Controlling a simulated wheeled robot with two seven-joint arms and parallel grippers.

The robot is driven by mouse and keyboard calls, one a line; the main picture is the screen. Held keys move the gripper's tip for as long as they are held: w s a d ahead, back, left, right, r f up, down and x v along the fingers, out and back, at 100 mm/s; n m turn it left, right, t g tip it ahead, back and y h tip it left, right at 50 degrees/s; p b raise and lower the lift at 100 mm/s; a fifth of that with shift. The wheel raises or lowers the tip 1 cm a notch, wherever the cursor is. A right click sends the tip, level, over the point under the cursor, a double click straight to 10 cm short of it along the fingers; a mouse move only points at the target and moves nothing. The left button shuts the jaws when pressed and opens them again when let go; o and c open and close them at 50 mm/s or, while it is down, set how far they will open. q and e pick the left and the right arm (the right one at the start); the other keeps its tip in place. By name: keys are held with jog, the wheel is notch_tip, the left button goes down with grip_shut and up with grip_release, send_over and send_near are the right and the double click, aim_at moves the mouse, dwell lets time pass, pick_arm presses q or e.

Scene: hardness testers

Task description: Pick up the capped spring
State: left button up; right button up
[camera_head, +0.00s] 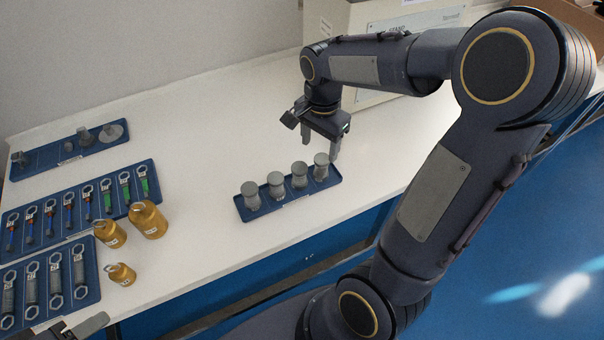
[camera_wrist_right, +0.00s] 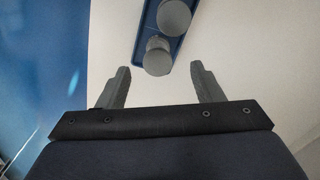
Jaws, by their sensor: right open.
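Several grey capped, waisted cylinders stand upright in a row on a small blue tray (camera_head: 290,205). They look like the capped springs, but coils cannot be made out. The rightmost capped cylinder (camera_head: 321,167) is nearest my right gripper (camera_head: 320,148). That gripper is open and empty, pointing down just behind the tray's right end. In the right wrist view, a capped cylinder (camera_wrist_right: 158,57) shows ahead between the spread fingers, apart from them. Another grey cap (camera_wrist_right: 174,17) lies beyond it. A small dark part of my left gripper (camera_head: 85,327) shows at the bottom left edge; its jaws are unclear.
At the left are a blue tray with colored tools (camera_head: 75,205), a tray of long springs with ring ends (camera_head: 88,278), gold weights (camera_head: 148,220) and a back tray of grey parts (camera_head: 60,157). A large box (camera_head: 375,20) stands behind. The white tabletop between is clear.

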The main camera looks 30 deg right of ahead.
aim_at(322, 158)
jog(key=f, duration=0.5)
jog(key=d+f, duration=0.1)
jog(key=f, duration=0.1)
jog(key=shift+f, duration=0.35)
jog(key=shift+c, duration=0.4)
jog(key=c, duration=1)
